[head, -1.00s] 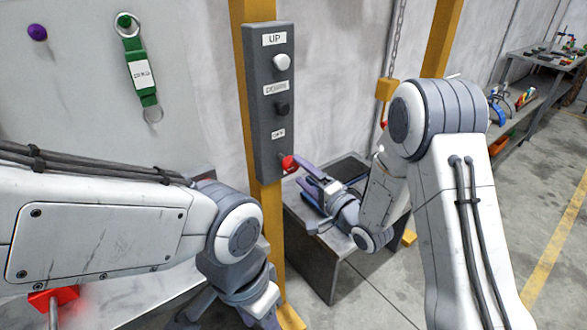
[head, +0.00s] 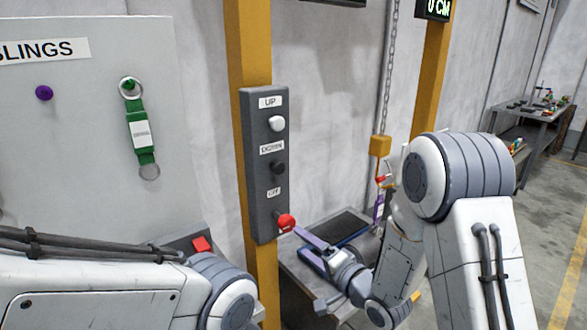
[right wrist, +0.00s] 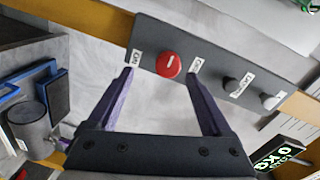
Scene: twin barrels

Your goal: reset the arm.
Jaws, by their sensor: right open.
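My right gripper (head: 300,244) is open, with its purple fingers pointing at the lower end of the grey control box (head: 265,180). The red knob (head: 286,222) sits at the bottom of the box, close to the fingertips. In the right wrist view the fingers of the right gripper (right wrist: 159,74) stand apart, with the red knob (right wrist: 168,65) framed between their tips. I cannot tell whether they touch the box. The jaws look empty. My left arm comes in at the lower left; its gripper is out of the picture.
The box also has a white button (head: 277,124) and a black button (head: 278,168). It hangs on a yellow post (head: 249,50). A green sling (head: 138,128) hangs on the board at left. A chain with a yellow block (head: 380,145) hangs behind my right arm.

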